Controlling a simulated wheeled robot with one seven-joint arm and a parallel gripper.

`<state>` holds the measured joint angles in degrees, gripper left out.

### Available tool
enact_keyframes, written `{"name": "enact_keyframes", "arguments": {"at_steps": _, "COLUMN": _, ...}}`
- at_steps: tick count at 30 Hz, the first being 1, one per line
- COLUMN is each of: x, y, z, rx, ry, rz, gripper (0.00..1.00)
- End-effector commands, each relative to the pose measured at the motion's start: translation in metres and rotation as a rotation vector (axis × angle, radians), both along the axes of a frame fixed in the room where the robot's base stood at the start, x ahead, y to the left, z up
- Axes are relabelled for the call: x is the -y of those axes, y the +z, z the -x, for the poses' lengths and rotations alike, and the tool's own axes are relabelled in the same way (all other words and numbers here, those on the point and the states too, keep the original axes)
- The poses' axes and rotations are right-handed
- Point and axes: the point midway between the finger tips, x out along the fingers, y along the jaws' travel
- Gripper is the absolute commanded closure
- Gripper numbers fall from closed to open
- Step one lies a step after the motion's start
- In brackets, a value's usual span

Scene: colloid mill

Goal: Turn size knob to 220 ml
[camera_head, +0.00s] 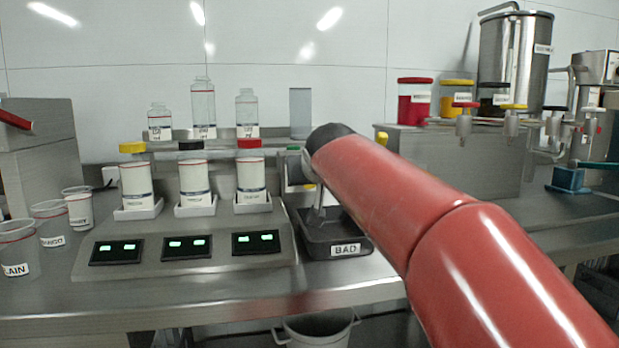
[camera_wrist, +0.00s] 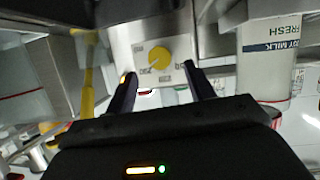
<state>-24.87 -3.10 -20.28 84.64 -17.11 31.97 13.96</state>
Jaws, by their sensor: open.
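The size knob (camera_wrist: 153,58) is round and yellow, on a pale grey panel (camera_wrist: 122,28) in the wrist view. Small dark labels stand around it, but they are too blurred to read for sure, so I cannot tell its setting. My gripper (camera_wrist: 161,88) is open, with one dark finger on each side below the knob in the picture. Nothing shows between the fingers, and they look apart from the knob. In the head view my red arm hides the gripper and I cannot make out the knob.
Several plastic cups (camera_head: 50,225) stand at the far left.

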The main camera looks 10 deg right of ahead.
Motion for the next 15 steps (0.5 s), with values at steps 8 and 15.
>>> {"name": "enact_keyframes", "arguments": {"at_steps": 8, "x": 0.003, "y": -0.015, "z": -0.037, "rx": -0.002, "ry": -0.001, "rz": 0.001, "gripper": 0.46}}
{"name": "enact_keyframes", "arguments": {"at_steps": 15, "x": 0.004, "y": -0.018, "z": -0.044, "rx": 0.000, "ry": 0.000, "rz": 0.000, "gripper": 0.46}}
